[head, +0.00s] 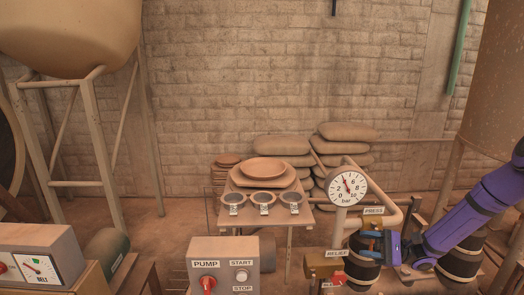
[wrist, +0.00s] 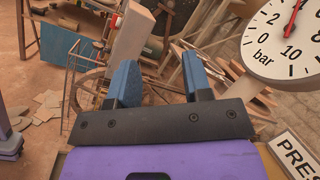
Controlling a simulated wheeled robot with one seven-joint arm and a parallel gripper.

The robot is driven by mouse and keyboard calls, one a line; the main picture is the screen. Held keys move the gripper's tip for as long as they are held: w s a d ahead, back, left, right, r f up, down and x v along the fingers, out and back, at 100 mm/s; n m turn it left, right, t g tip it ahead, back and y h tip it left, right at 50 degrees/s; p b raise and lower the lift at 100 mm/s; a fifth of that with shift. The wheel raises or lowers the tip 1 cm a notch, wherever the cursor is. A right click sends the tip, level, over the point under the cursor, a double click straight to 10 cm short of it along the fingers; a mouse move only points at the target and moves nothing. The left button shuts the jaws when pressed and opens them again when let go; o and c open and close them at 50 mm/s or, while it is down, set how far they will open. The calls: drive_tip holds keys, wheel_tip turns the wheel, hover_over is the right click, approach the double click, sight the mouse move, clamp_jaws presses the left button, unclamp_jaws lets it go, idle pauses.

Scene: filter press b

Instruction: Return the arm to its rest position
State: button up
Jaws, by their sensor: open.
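My gripper (head: 368,244) is at the lower right of the head view, at the end of my purple arm, close to the press pipework. In the wrist view my gripper (wrist: 160,80) shows two blue fingers standing well apart with nothing between them. The fingers point out over a cluttered floor. My arm reaches in from the right edge of the head view. Whether the gripper touches the pipework or the dark barrel-shaped parts behind it cannot be told.
A bar gauge (head: 347,187) stands just above my gripper, and close at the right in the wrist view (wrist: 285,38). A PRESS sign (head: 373,211), a red-handled RELIEF valve (head: 338,278) and a pump box (head: 222,268) are nearby. A table (head: 265,218) with sample cups stands left.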

drive_tip(key=s+r+n+t+h, duration=0.5)
drive_tip(key=s+r+n+h, duration=0.5)
drive_tip(key=s+r+h, duration=1.1)
drive_tip(key=s+f+v, duration=0.1)
drive_tip(key=s+v, duration=0.1)
drive_tip(key=v, duration=1)
drive_tip(key=shift+s, duration=0.2)
